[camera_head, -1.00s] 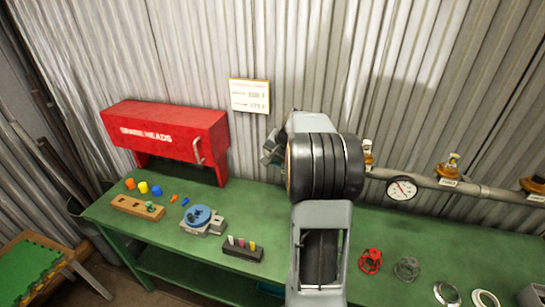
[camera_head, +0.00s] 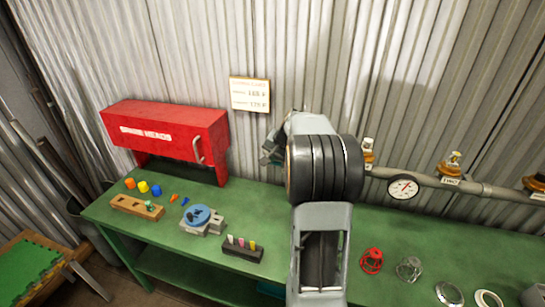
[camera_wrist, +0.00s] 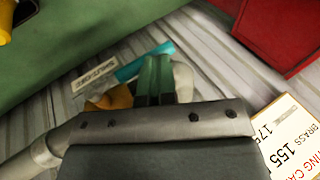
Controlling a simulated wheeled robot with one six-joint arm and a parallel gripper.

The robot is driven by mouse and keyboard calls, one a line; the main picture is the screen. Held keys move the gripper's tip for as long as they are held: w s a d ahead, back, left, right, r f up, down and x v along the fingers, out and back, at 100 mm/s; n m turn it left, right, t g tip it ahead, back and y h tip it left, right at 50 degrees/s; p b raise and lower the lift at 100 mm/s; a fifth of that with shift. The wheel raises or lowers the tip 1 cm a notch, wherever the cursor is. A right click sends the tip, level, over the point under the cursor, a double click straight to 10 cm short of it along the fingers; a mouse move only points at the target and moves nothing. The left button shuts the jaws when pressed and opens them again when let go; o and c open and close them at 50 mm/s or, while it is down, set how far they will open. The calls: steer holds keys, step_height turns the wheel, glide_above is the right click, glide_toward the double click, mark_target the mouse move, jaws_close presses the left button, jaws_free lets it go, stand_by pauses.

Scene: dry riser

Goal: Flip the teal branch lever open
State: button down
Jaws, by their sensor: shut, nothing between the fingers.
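The teal lever (camera_wrist: 132,70) shows in the wrist view as a short teal bar behind my fingers, with brass (camera_wrist: 112,98) of a fitting beside it. My gripper (camera_wrist: 154,76) has its two dark green fingers together, empty, crossing in front of the lever's middle. Whether they touch it I cannot tell. In the head view my gripper (camera_head: 271,152) only partly shows beside my arm, near the corrugated wall. The lever is hidden behind my arm there.
A grey pipe (camera_head: 425,180) with brass valves and a gauge (camera_head: 403,187) runs along the wall at right. A red cabinet (camera_head: 165,130) stands left on the green bench (camera_head: 150,238). A paper card (camera_head: 249,94) hangs above. Small parts and handwheels lie on the bench.

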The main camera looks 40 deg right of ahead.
step_height(320, 180, up, 14)
steer(key=s+a+p, duration=0.1)
steer(key=a, duration=0.1)
steer(key=shift+s+f+p, duration=0.15)
steer(key=shift+s+p, duration=0.15)
stand_by(0.6)
steer(key=s+a+f+n+g, duration=0.25)
steer(key=s+a+f, duration=0.2)
steer(key=f, duration=0.25)
steer(key=s+a+f+n, duration=0.2)
steer(key=s+a+n, duration=0.2)
steer(key=s+a, duration=0.3)
steer(key=s+a+f+n+t+h, duration=0.1)
steer(key=s+a+n, duration=0.3)
steer(key=s+a, duration=0.4)
steer(key=shift+s+a+f+h, duration=0.2)
steer(key=shift+a+f+h, duration=0.15)
steer(key=shift+a, duration=0.75)
